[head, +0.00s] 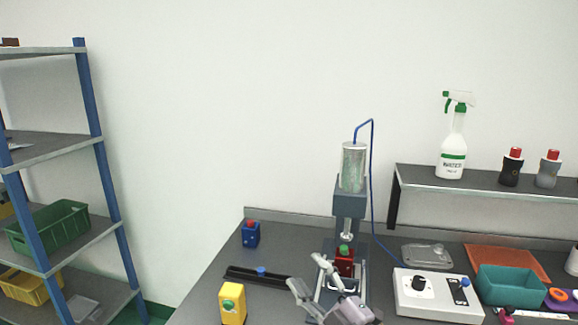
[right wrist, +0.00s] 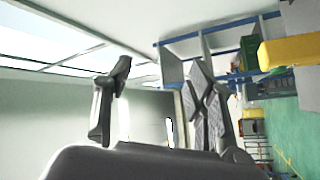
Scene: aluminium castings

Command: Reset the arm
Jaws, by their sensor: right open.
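My right gripper (head: 306,270) is at the lower middle of the head view, over the front of the workbench (head: 205,283). Its grey fingers are spread and point up and to the left. In the right wrist view the two fingers of my right gripper (right wrist: 163,72) stand apart with nothing between them. Behind the gripper is a press-like device (head: 349,200) with a clear cylinder and a red block with a green top (head: 344,260) at its foot. The gripper hides part of the device's base. My left gripper is not in view.
A yellow block with a green button (head: 232,303) and a dark rail (head: 258,276) lie left of the gripper. A control box (head: 437,295), a teal bin (head: 512,288) and an orange tray (head: 506,262) are right. A raised shelf (head: 490,187) holds bottles. Shelving stands far left.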

